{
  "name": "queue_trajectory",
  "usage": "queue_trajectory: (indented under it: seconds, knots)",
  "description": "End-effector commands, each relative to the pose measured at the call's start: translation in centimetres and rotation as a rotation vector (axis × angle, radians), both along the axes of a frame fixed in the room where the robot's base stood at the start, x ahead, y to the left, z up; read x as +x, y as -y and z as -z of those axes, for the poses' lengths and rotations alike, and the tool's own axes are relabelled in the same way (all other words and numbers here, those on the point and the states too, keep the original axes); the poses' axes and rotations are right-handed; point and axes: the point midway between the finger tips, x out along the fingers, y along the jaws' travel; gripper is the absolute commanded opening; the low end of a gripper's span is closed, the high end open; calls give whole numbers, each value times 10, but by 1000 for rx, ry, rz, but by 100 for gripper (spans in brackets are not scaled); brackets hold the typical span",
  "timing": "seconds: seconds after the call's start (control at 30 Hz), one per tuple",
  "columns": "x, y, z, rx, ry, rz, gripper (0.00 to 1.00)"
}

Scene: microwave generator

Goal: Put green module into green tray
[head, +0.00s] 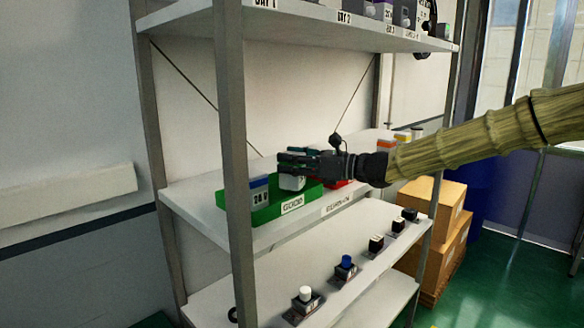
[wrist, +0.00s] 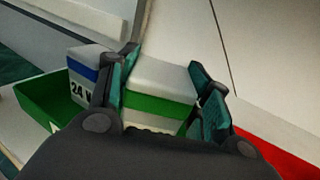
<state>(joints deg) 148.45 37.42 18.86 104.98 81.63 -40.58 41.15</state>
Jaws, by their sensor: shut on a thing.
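The green module, a light grey block with a green band (wrist: 160,105), is between the fingers of my gripper (wrist: 165,95) in the wrist view. My gripper (head: 290,165) is shut on it. In the head view the module (head: 291,183) hangs at or just above the green tray (head: 270,212), labelled "GOOD", on the middle shelf. The tray's wall also shows at the left of the wrist view (wrist: 45,105). I cannot tell whether the module touches the tray floor; its lower part is hidden by the gripper in the wrist view.
A blue-banded module (head: 259,191) stands in the tray's left part, close beside the held module. A red tray (head: 335,184) is just right of the green one. The shelf's front post (head: 233,150) stands before the tray's left part. The upper shelf (head: 300,28) is overhead.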

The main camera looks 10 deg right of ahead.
Motion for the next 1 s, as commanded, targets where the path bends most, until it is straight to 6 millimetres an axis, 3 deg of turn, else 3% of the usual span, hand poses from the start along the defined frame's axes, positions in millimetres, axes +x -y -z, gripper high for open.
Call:
queue_trajectory:
  seconds: [0.2, 0.6, 0.63, 0.73, 1.0]
  knots:
    - [-1, 0, 23, 0, -4, 0, 18]
    - [-1, 0, 30, 0, -2, 0, 18]
    - [-1, 0, 29, -1, -3, 0, 52]
    - [-1, 0, 29, -1, -3, 0, 70]
    - [-1, 0, 29, -1, -3, 0, 70]
